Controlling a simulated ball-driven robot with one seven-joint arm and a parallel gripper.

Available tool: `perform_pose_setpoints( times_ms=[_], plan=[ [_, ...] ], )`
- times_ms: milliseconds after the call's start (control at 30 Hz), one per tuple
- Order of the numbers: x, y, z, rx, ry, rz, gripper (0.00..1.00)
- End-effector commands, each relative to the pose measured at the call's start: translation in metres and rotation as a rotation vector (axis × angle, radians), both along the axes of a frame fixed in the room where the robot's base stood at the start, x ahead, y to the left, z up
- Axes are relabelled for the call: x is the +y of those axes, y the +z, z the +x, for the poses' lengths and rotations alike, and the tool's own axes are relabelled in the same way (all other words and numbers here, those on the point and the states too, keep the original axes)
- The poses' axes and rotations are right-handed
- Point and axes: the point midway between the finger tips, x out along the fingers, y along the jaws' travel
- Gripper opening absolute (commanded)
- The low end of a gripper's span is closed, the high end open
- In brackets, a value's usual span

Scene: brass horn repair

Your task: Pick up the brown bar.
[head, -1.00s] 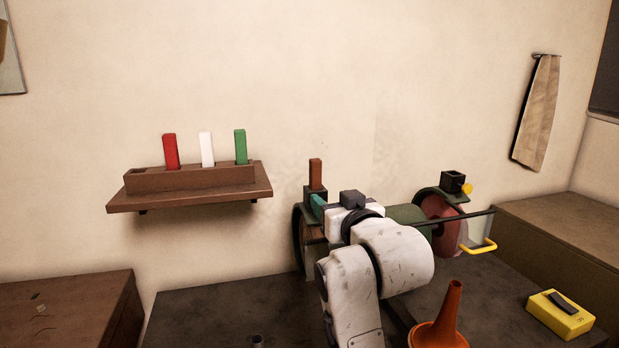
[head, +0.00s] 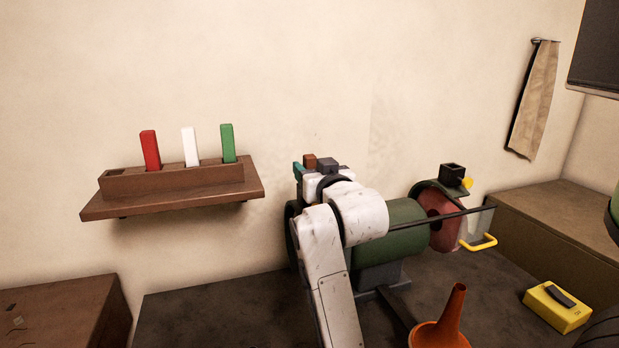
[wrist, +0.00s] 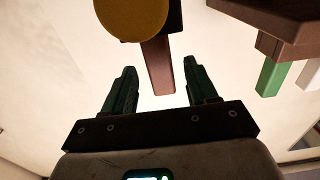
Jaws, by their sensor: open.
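The brown bar (wrist: 158,68) stands between the two green fingers of my gripper (wrist: 159,69) in the wrist view, its free end pointing toward the palm. The fingers are open, with a visible gap on each side of the bar. The bar's other end is at a dark holder (wrist: 174,18), partly hidden by a round yellow knob (wrist: 130,16). In the head view only the top of the brown bar (head: 309,161) shows, beside my gripper; my arm hides the rest and its holder.
A wall shelf (head: 170,201) at left carries a rack with red (head: 150,151), white (head: 190,147) and green (head: 228,143) bars. A green bench grinder (head: 405,222) is behind my arm. An orange funnel (head: 448,320) and yellow box (head: 557,308) are on the bench.

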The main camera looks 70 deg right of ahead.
Motion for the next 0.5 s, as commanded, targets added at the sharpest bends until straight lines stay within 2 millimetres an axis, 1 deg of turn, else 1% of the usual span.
perform_pose_setpoints(
  times_ms=[33,200,300,500],
  plan=[
    [-0.006,0.004,0.006,0.002,-0.001,0.001,0.57],
    [-0.022,0.003,0.021,0.001,-0.001,0.0,0.57],
    [-0.027,0.002,0.026,0.001,-0.001,0.0,0.57],
    [-0.028,0.001,0.026,-0.001,0.0,-0.001,0.57]
  ],
)
